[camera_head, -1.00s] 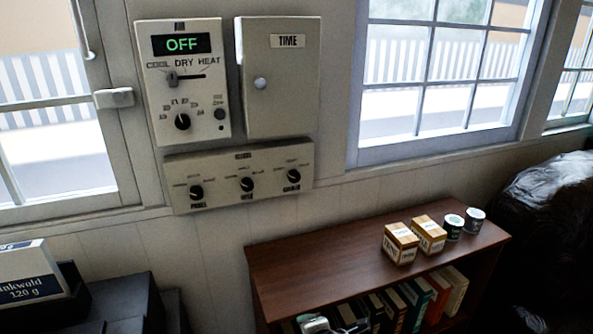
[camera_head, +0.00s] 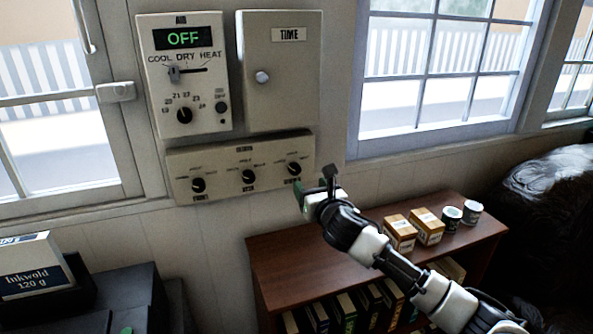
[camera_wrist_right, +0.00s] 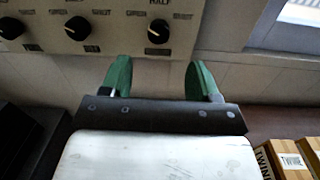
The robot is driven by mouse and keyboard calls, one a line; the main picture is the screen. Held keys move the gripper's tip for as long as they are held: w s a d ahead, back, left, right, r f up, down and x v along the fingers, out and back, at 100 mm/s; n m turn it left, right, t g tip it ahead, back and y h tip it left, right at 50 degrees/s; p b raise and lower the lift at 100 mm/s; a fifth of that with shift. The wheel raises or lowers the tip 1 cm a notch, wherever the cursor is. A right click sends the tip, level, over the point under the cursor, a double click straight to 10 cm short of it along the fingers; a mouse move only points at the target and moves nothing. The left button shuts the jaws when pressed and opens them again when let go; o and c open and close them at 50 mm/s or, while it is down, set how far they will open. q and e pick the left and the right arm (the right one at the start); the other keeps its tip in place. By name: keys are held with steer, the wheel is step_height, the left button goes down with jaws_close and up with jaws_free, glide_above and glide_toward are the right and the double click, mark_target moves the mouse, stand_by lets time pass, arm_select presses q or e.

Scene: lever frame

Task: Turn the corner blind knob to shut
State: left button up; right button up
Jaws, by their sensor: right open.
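The blind panel (camera_head: 242,148) is a pale wall box with three black knobs in a row. The right knob (camera_head: 294,168) has a blurred label that appears to read corner; it also shows in the right wrist view (camera_wrist_right: 158,31), with HALF above it. Its exact pointer direction is unclear. My right gripper (camera_head: 314,185) is open and empty, just below and right of that knob. In the right wrist view its green fingers (camera_wrist_right: 158,66) stand apart, below the knob and not touching it.
Above the panel are a thermostat (camera_head: 184,75) reading OFF and a closed TIME box (camera_head: 280,72) with a round knob. Below stands a brown shelf (camera_head: 285,255) with small boxes (camera_head: 428,226) and tins (camera_head: 472,212). Dark boxes (camera_head: 128,295) stand at lower left.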

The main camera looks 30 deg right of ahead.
mark_target(296, 170)
steer(key=p+x, duration=0.2)
steer(key=x, duration=0.8)
steer(key=shift+a+f, duration=0.1)
steer(key=shift+c, duration=0.4)
steer(key=c, duration=0.8)
steer(key=shift+c, duration=0.2)
